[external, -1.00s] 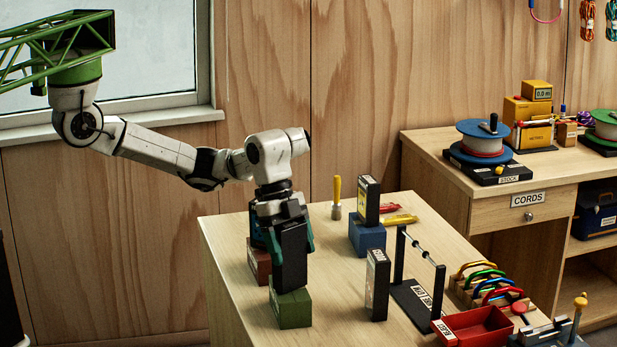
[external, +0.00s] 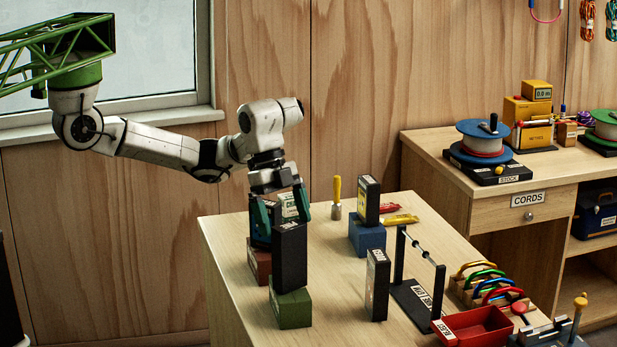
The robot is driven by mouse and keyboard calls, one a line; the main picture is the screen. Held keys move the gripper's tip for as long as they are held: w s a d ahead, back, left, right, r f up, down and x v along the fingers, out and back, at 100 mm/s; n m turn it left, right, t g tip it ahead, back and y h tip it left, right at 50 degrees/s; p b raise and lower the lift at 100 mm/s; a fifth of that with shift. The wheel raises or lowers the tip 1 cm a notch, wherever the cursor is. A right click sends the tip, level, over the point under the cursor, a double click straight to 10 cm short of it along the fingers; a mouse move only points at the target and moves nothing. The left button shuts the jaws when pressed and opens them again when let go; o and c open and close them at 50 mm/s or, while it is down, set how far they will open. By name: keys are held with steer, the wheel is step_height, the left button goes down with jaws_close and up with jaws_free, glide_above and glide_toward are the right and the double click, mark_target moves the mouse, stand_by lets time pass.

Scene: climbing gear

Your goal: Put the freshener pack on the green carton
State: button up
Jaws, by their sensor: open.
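A tall black pack (external: 290,258) stands upright on the green carton (external: 291,309) at the near left of the table. Its label is turned away, so I cannot read whether it is the freshener pack. My gripper (external: 281,213) is open just above the black pack, its teal fingers spread near the pack's top edge. It holds nothing that I can see. A reddish-brown carton (external: 260,266) stands behind the green one.
A dark pack (external: 369,199) stands on a blue carton (external: 367,238). Another pack (external: 377,285) stands on the bare table near a black rack (external: 416,301). A red tray (external: 474,331) and coloured carabiners (external: 485,283) are at the right. The table's front left is clear.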

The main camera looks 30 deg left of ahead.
steer(key=v, duration=0.5)
steer(key=shift+a+r, duration=0.1)
steer(key=shift+r, duration=0.2)
